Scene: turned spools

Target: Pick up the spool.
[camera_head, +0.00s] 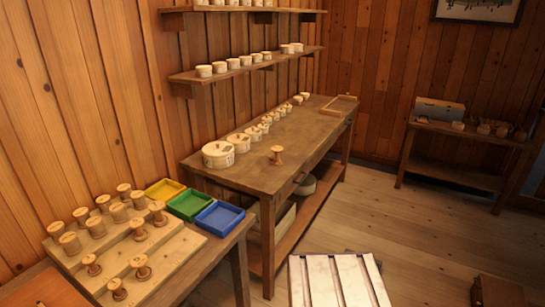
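A single wooden spool (277,155) stands upright on the long workbench (262,177), near its front edge and apart from the white tubs. More spools stand on a stepped wooden board (180,246) at the lower left; some are flanged, such as the near spool (140,266), and others look like plain thick cylinders (70,243). The frame does not show which spool the task means. My gripper is not in view.
Yellow (164,190), green (189,204) and blue (220,218) trays sit beside the board. Round white tubs (218,154) line the workbench's back. Wall shelves (245,66) hang above it. A white slatted panel (338,280) is at the bottom. Floor (400,225) is open on the right.

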